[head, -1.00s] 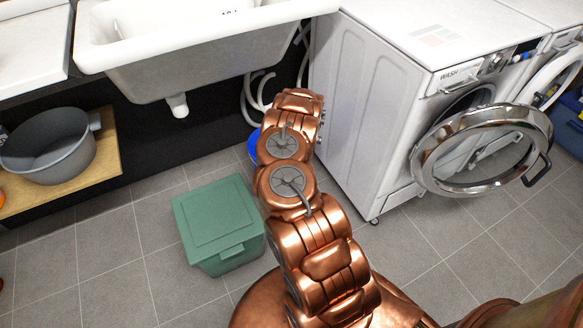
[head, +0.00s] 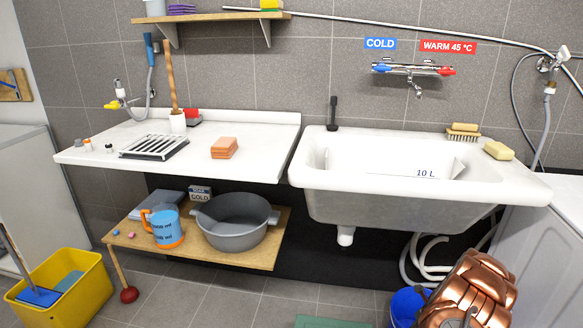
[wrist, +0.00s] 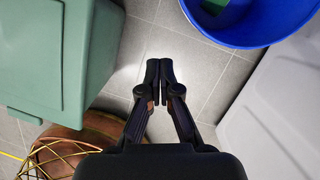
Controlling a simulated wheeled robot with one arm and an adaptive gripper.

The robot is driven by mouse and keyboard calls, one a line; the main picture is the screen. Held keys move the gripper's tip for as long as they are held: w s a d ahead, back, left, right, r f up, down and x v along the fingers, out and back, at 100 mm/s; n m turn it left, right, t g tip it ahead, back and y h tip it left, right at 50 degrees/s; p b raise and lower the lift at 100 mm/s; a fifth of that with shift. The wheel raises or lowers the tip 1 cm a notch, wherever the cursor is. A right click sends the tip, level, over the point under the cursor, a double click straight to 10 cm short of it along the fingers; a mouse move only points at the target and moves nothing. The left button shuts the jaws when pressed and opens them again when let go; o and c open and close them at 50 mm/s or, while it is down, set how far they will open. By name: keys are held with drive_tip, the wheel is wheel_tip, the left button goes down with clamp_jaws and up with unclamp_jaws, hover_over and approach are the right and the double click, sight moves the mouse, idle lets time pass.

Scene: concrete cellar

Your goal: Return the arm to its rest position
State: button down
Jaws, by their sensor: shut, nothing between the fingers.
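My arm, with copper-coloured links, shows at the lower right of the head view, in front of the sink and beside the washing machine. My gripper is outside the head view. In the wrist view my gripper (wrist: 159,80) is shut with its two black fingers together and nothing between them. It points over the grey tiled floor (wrist: 207,70), between a green lidded box (wrist: 60,50) on the left and a blue bucket (wrist: 245,35) at the upper right. It appears apart from both.
A white sink (head: 400,200) stands above the blue bucket (head: 408,305). A white counter (head: 100,155) and a low wooden shelf (head: 262,255) with a grey basin (head: 235,225) are to its left. A yellow bucket (head: 75,300) stands at the lower left. A white machine (head: 560,240) is close on the right.

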drive_tip(key=w+a+r+n+y, duration=0.3)
drive_tip(key=a+r+n, duration=0.6)
drive_tip(key=a+r, duration=0.8)
drive_tip(key=s+a+r+n+g, duration=0.2)
drive_tip(key=s+a+r+n, duration=0.65)
drive_tip(key=a+r, duration=0.3)
drive_tip(key=s+a+r+n+g+h, duration=0.1)
drive_tip(key=s+a+r+n, duration=0.1)
drive_tip(key=s+r+n, duration=0.35)
drive_tip(key=s+a+r+n+g, duration=0.1)
drive_tip(key=s+a+r+n, duration=0.15)
drive_tip(key=s, duration=0.55)
drive_tip(key=s+d+r+n+g+h, duration=0.15)
drive_tip(key=s+n, duration=0.35)
drive_tip(key=s, duration=0.5)
drive_tip(key=s+d+r+n+h, duration=0.2)
drive_tip(key=s+n, duration=0.2)
drive_tip(key=s, duration=0.7)
drive_tip(key=s+p+v, duration=0.2)
drive_tip(key=p+v, duration=0.8)
drive_tip(key=s+d+r+p+v, duration=0.1)
drive_tip(key=s+p+v, duration=0.1)
drive_tip(key=p+v, duration=0.8)
drive_tip(key=shift+s+a+r+t+p, duration=0.25)
drive_tip(key=shift+s+r+t+p, duration=0.1)
drive_tip(key=shift+r, duration=0.5)
